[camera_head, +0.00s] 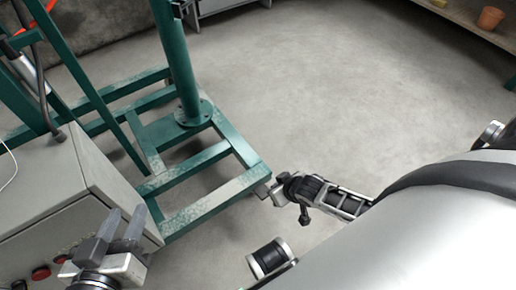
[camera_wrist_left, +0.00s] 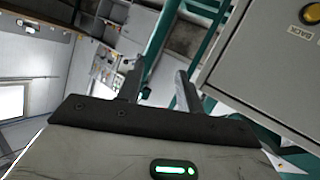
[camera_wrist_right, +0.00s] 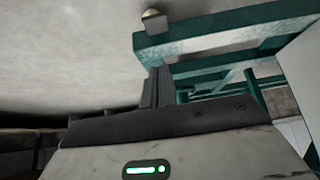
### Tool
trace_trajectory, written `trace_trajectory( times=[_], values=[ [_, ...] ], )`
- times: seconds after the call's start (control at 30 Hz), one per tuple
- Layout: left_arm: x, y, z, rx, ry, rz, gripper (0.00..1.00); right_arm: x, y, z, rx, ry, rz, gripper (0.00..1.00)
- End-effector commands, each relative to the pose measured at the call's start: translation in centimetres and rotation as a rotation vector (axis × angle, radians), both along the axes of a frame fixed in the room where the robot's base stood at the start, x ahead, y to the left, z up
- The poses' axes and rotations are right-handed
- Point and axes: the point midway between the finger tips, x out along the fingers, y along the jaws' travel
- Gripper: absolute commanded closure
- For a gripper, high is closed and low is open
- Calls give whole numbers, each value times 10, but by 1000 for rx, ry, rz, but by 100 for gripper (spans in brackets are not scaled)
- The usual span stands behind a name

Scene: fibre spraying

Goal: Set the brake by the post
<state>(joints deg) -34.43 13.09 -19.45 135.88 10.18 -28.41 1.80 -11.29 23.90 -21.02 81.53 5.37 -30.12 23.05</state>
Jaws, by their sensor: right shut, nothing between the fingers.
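The green post (camera_head: 178,60) stands upright on a green wheeled-looking base frame (camera_head: 205,200). The frame's beam also shows in the right wrist view (camera_wrist_right: 215,38). A small grey block with a cream round piece (camera_wrist_right: 154,22) sits at the beam's end there; I cannot tell whether it is the brake. My right gripper (camera_head: 266,189) is shut and empty, close to the frame's near right corner; its fingers (camera_wrist_right: 156,88) are together below the beam. I cannot tell whether they touch it. My left gripper (camera_head: 121,224) is open and empty beside the control box.
The grey control box (camera_head: 95,170) with red buttons stands at left, close to my left gripper; a yellow button (camera_wrist_left: 311,14) shows on it in the left wrist view. A shelf with a terracotta pot (camera_head: 490,18) is at the far right. The concrete floor (camera_head: 330,90) beyond is clear.

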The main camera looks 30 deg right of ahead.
Motion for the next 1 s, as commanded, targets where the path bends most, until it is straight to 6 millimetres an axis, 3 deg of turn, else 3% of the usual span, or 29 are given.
trace_trajectory(
  times=[0.3, 0.47, 0.9, 1.0],
  values=[
    [0, 0, 1, -2, 0, 0, 64, 0, 0, 0, 0, 1, -1, 100],
    [1, -2, 0, -28, -10, -1, 64, 7, 0, -11, 0, -1, -1, 100],
    [5, -18, 13, -339, -69, -21, 64, 57, 4, -89, -1, -1, -1, 100],
    [11, -17, 26, -353, -155, -31, 64, 53, 4, -106, -1, 2, -1, 100]
  ],
)
